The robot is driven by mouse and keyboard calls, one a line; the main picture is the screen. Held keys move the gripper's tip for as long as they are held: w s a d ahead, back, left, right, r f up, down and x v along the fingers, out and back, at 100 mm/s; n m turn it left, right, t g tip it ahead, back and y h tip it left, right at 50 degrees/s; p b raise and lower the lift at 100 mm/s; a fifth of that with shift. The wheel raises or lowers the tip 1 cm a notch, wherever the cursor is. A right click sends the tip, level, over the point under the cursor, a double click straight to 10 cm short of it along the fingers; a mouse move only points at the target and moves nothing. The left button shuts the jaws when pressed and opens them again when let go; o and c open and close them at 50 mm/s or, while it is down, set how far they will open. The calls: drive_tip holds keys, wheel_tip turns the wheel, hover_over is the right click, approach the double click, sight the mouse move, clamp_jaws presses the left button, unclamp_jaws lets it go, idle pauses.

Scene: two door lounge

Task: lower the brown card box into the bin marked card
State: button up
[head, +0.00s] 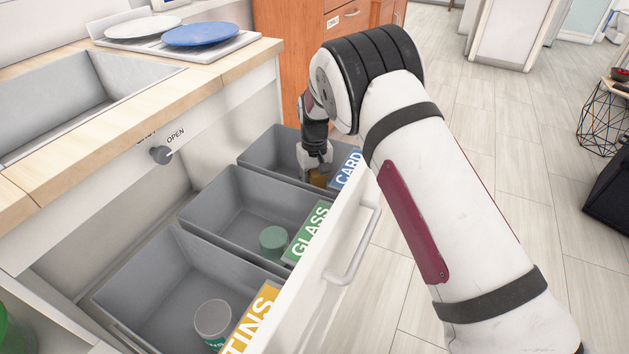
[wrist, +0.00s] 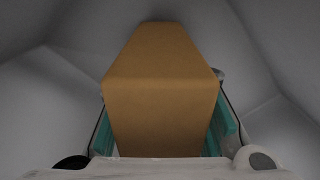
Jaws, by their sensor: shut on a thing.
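The brown card box (wrist: 160,110) fills the middle of the wrist view, between the two teal-padded fingers of my gripper (wrist: 165,140). My gripper is shut on it. Grey walls surround the box in that view. In the head view, my gripper (head: 316,172) points down inside the far grey bin (head: 262,152), behind the blue CARD label (head: 347,168). Only a small brown patch of the box (head: 318,180) shows below the gripper there. Whether the box touches the bin floor is hidden.
The open drawer also holds a bin marked GLASS (head: 307,230) with a green item (head: 273,241), and a bin marked TINS (head: 252,318) with a tin (head: 213,318). The drawer front has a white handle (head: 355,248). A counter (head: 130,125) lies left.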

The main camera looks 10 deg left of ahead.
drive_tip(key=shift+f, duration=0.4)
drive_tip(key=o, duration=1.1)
drive_tip(key=shift+r, duration=0.1)
wheel_tip(320, 180, up, 12)
drive_tip(key=shift+f, duration=0.1)
drive_tip(key=shift+s+d+r+p, duration=0.1)
drive_tip(key=shift+d+r+p, duration=0.2)
drive_tip(key=shift+r+p, duration=1.8)
drive_tip(key=shift+s+d+r+p, duration=0.25)
drive_tip(key=shift+r+p, duration=1)
drive_tip(key=shift+r, duration=1.7)
drive_tip(key=shift+d+r+p, duration=0.4)
drive_tip(key=shift+r+p, duration=1.3)
drive_tip(key=shift+r, duration=0.8)
drive_tip(key=shift+s+d+r+p, duration=0.65)
drive_tip(key=shift+s+d+p, duration=0.25)
drive_tip(key=shift+d, duration=1.6)
drive_tip(key=shift+s+d+r+p, duration=0.65)
drive_tip(key=shift+s+d+p, duration=0.25)
drive_tip(key=shift+d, duration=1.6)
drive_tip(key=shift+s+d+r+p, duration=0.65)
drive_tip(key=shift+s+d+p, duration=0.25)
drive_tip(key=shift+d, duration=1.6)
